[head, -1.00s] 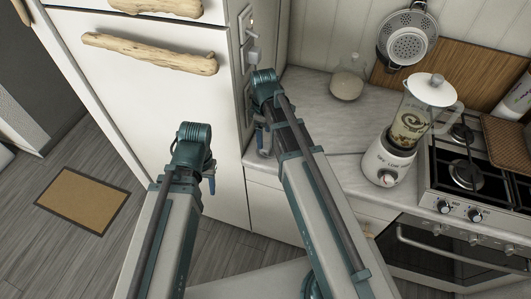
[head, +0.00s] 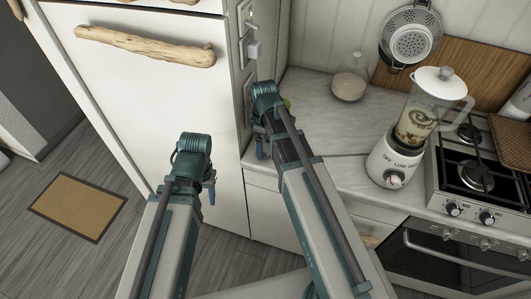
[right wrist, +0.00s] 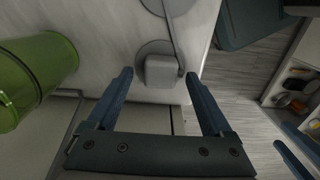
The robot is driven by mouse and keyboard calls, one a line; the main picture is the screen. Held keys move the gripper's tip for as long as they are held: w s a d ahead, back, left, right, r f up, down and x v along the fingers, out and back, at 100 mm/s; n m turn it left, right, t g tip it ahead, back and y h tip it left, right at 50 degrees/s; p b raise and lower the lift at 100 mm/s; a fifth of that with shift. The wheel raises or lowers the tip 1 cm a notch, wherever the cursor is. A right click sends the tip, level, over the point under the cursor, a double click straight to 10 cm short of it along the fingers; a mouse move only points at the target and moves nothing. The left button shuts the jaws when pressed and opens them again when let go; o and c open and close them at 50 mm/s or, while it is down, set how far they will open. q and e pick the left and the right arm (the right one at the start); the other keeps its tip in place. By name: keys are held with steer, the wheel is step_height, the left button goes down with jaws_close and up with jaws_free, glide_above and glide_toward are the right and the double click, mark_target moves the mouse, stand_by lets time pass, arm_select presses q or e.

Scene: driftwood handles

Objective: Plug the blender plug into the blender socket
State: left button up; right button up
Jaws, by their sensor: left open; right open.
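In the right wrist view a grey block-shaped plug (right wrist: 162,71) with a cord running up sits against a round grey disc on a pale surface. It lies between and just beyond the fingertips of my open right gripper (right wrist: 165,80), which do not appear to touch it. In the head view my right gripper (head: 261,148) is low beside the counter edge, partly hidden by its arm. My left gripper (head: 211,190) is open and empty in front of the white cabinet. A pale plug (head: 254,50) sits in a wall-panel socket; I cannot tell which socket is the blender's.
The blender (head: 399,150) stands on the counter beside the stove (head: 470,180). A green cylinder (right wrist: 38,80) is left of my right fingers. A glass jar (head: 350,84) stands at the counter's back. The middle of the counter is clear.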

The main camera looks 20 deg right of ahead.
steer(key=shift+r, duration=0.1)
steer(key=shift+c, duration=0.3)
jaws_close()
steer(key=shift+r, duration=0.1)
steer(key=shift+r+p, duration=0.5)
steer(key=shift+p, duration=0.1)
step_height(320, 180, up, 3)
steer(key=p, duration=0.3)
steer(key=s+a, duration=1)
steer(key=s, duration=0.2)
steer(key=shift+a+r+p, duration=0.2)
steer(key=shift+r+p, duration=0.2)
steer(key=shift+s, duration=0.1)
